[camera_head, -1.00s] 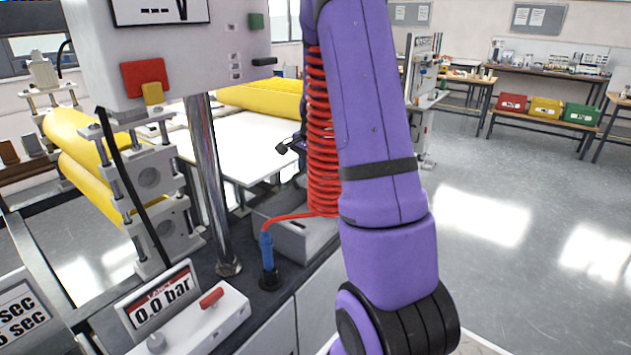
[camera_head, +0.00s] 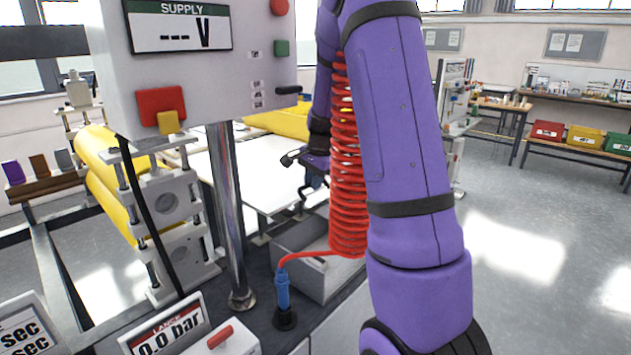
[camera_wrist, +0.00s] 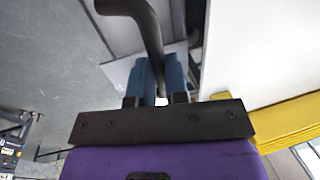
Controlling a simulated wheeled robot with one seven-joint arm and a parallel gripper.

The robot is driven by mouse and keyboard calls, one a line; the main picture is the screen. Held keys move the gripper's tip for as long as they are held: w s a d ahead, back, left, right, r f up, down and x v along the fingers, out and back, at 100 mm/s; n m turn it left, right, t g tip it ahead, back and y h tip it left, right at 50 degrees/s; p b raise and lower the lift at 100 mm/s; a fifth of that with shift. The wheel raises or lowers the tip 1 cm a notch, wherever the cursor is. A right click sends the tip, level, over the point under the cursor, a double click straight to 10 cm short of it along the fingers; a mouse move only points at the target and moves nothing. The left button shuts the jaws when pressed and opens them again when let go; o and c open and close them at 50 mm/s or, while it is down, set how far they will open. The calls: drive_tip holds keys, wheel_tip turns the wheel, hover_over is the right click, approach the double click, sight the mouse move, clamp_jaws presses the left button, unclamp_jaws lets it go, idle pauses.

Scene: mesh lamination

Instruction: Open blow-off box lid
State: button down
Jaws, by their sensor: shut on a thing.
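The grey blow-off box (camera_head: 348,283) stands on the dark bench top beside the metal post, partly covered by my arm and the red coiled hose. I cannot clearly make out its lid or how far it is open. My gripper (camera_head: 314,184) is left of my purple arm, above and behind the box. In the wrist view, the blue fingers of my gripper (camera_wrist: 152,78) are closed around a dark curved bar (camera_wrist: 143,22), which looks like a handle. A light grey plate (camera_wrist: 119,70) shows behind the fingers; I cannot tell whether it is the lid.
The red coiled hose (camera_head: 348,170) hangs close along my arm and runs to a blue fitting (camera_head: 282,292) on the bench. The metal post (camera_head: 228,220) and supply panel (camera_head: 205,75) stand left. A white table (camera_head: 255,165) and yellow rollers lie behind. Floor at right is clear.

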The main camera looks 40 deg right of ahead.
drive_tip(key=shift+a+f, duration=0.2)
drive_tip(key=c, duration=1.1)
unclamp_jaws()
drive_tip(key=shift+w, duration=0.15)
drive_tip(key=shift+d, duration=0.1)
drive_tip(key=shift+r, duration=0.1)
drive_tip(key=shift+r, duration=0.25)
drive_tip(key=r, duration=0.3)
drive_tip(key=s+r, duration=0.1)
drive_tip(key=r, duration=0.2)
drive_tip(key=s+r, duration=0.1)
drive_tip(key=r, duration=0.3)
drive_tip(key=shift+s, duration=0.1)
